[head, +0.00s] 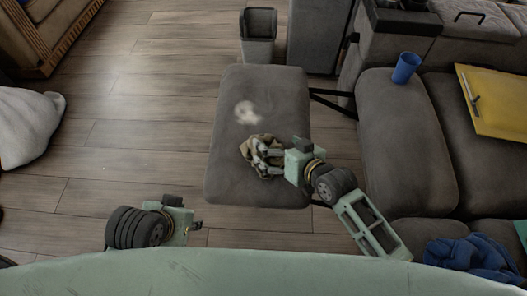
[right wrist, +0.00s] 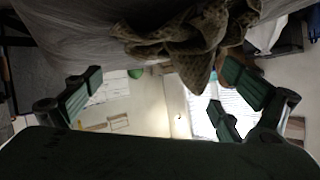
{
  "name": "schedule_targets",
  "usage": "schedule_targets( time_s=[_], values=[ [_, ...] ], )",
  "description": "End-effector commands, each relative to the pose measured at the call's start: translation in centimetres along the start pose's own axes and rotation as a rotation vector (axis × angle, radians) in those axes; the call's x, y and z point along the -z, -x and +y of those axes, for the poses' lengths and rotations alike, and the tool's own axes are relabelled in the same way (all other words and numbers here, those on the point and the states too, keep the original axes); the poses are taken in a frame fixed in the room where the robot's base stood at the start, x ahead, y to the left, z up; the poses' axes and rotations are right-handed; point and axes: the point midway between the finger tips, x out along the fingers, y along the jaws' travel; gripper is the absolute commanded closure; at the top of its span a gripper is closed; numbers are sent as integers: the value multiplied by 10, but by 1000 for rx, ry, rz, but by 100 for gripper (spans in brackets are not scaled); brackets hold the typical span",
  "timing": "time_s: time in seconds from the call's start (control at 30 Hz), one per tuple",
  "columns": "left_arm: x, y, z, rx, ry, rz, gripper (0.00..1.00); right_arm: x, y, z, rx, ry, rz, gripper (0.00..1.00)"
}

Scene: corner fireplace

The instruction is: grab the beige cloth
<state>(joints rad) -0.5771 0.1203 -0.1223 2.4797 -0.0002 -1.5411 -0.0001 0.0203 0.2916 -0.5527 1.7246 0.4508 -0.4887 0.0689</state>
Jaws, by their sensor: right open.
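The beige cloth (head: 255,146) lies crumpled on the grey bench seat (head: 255,95), near the front half. It looks patterned and folded in the right wrist view (right wrist: 190,40), at the top between the spread fingers. My right gripper (head: 266,153) is open and reaches in from the right, with its fingers over the right part of the cloth, hiding some of it. I cannot tell whether the fingers touch it. My left gripper (head: 196,226) shows only in small part at the lower left, away from the bench; its jaws are unclear.
A small pale patch (head: 246,112) is on the bench beyond the cloth. The sofa (head: 400,150) at right holds a blue cup (head: 406,68), a yellow folder (head: 495,100) and a blue cloth (head: 470,257). A grey bin (head: 258,24) stands behind. Wooden floor (head: 140,110) at left is mostly clear.

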Motion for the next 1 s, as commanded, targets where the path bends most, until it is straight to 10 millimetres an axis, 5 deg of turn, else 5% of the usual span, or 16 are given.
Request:
schedule_targets(
  time_s=[1.0],
  values=[
    [0,0,0,-1,0,0,64,-4,0,3,-6,3,-8,89]
  ],
)
